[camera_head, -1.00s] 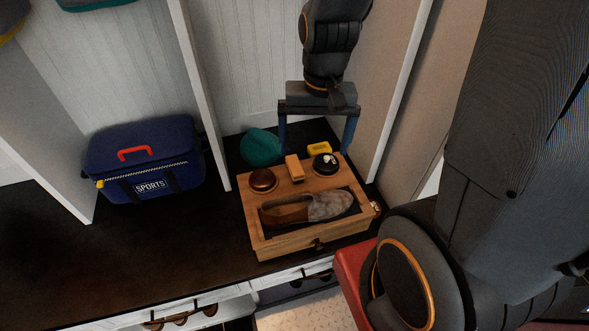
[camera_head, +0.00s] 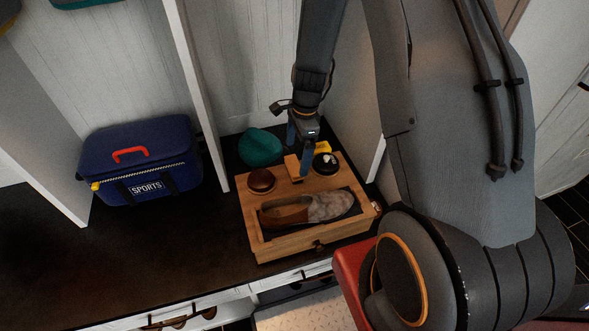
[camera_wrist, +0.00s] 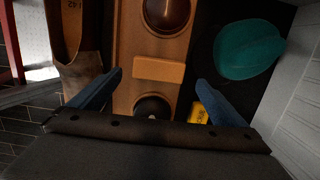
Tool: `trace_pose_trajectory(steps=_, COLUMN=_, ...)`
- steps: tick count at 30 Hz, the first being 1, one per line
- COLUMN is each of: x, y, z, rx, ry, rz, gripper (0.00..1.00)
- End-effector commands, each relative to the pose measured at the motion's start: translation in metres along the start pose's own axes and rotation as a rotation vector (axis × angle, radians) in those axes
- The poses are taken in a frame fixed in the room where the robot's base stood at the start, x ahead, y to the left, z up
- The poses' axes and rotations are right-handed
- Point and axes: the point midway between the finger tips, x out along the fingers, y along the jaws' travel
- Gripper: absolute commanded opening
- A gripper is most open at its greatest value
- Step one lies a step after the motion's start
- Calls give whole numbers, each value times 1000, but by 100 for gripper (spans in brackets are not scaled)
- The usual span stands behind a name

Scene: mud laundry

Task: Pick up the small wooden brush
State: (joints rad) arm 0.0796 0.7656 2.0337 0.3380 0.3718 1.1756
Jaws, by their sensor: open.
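The small wooden brush (camera_head: 293,167) is a light tan block on the wooden box (camera_head: 259,221). It lies between a round brown polish item (camera_head: 261,181) and a round black tin (camera_head: 325,163). My gripper (camera_head: 299,149) is above the brush, and one finger partly covers it in the head view. In the wrist view, the brush (camera_wrist: 158,70) lies crosswise just beyond the open blue fingertips (camera_wrist: 159,80), about centred between them. The jaws hold nothing. I cannot tell the exact height gap.
A shoe (camera_head: 310,208) sits in the box's front recess. A yellow item (camera_head: 323,147) and a teal round item (camera_head: 261,147) are behind the box. A white divider stands on either side. A blue sports bag (camera_head: 143,160) is at left; the dark counter before it is clear.

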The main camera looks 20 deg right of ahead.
Motion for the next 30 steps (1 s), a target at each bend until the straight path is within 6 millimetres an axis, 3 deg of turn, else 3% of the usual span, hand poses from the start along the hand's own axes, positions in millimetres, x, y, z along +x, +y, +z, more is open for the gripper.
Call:
trace_pose_trajectory(steps=13, x=49, y=4, z=4, rx=-1, ry=0, rz=2, gripper=96)
trace_pose_trajectory(steps=24, x=57, y=3, z=4, rx=-1, ry=1, rz=-1, gripper=96)
trace_pose_trajectory(steps=30, x=56, y=3, z=4, rx=-1, ry=1, rz=-1, gripper=62)
